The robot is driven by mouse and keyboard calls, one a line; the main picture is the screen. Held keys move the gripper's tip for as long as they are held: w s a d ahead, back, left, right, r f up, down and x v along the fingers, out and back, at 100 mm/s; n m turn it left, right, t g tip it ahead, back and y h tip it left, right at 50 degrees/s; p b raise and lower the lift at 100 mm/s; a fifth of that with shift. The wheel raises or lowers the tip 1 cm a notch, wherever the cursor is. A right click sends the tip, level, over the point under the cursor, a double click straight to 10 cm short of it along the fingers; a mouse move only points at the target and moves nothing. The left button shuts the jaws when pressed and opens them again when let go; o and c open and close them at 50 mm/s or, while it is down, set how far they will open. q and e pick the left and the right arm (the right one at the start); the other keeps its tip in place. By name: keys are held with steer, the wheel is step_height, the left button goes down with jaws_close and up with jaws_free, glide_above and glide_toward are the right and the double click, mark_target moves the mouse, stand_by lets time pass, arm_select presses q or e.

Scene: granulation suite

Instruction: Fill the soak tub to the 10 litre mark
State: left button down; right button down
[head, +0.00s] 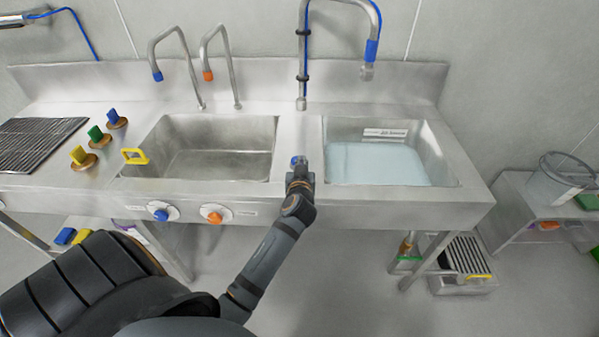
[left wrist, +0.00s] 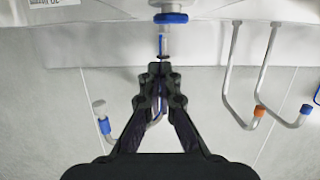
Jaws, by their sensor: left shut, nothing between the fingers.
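The soak tub (head: 440,150) is the right-hand basin of the steel sink unit. Pale blue water (head: 385,165) lies in it, below a white label plate (head: 385,134) on its back wall; the print is too small to read. A tall spout (head: 368,55) with a blue collar reaches over the tub; no stream shows. My left gripper (head: 299,170) is shut and empty at the divider between the basins, just in front of a blue knob (head: 297,160). In the left wrist view its fingertips (left wrist: 160,70) are together, close to the blue knob (left wrist: 171,18). My right gripper is not in view.
The left basin (head: 220,150) looks empty, with a yellow handle (head: 135,156) at its left edge. A blue knob (head: 161,214) and an orange knob (head: 213,216) sit on the front panel. A side table (head: 525,210) holds a clear bucket (head: 560,178).

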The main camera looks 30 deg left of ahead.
arm_select(q)
steer(key=v, duration=0.3)
steer(key=shift+s+d+b, duration=0.3)
steer(key=shift+b, duration=0.05)
steer(key=shift+s+d+r, duration=0.25)
steer(key=shift+s+r, duration=0.1)
steer(key=shift+s, duration=0.25)
steer(key=shift+w+f, duration=0.1)
steer(key=shift+w, duration=0.05)
